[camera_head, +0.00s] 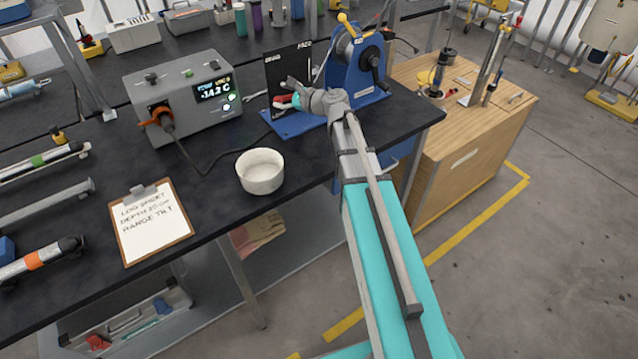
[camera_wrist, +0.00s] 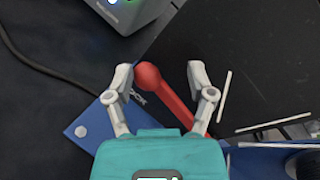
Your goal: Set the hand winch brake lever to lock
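The hand winch (camera_head: 352,62) is blue and stands at the back right of the dark bench, with a black plate (camera_head: 289,71) beside it. Its brake lever (camera_wrist: 174,95) is red with a round knob, and a bit of red shows by my gripper in the head view (camera_head: 284,104). My gripper (camera_wrist: 162,80) is open, with one finger on each side of the lever. The knob is close to the left fingertip; I cannot tell if they touch. My gripper hides most of the lever in the head view.
A grey readout box (camera_head: 187,98) with a cable stands left of the winch. A white bowl (camera_head: 260,171) and a clipboard (camera_head: 153,220) lie nearer the front. The winch's black crank (camera_head: 374,62) sticks out at right. A wooden cabinet (camera_head: 470,130) stands beyond.

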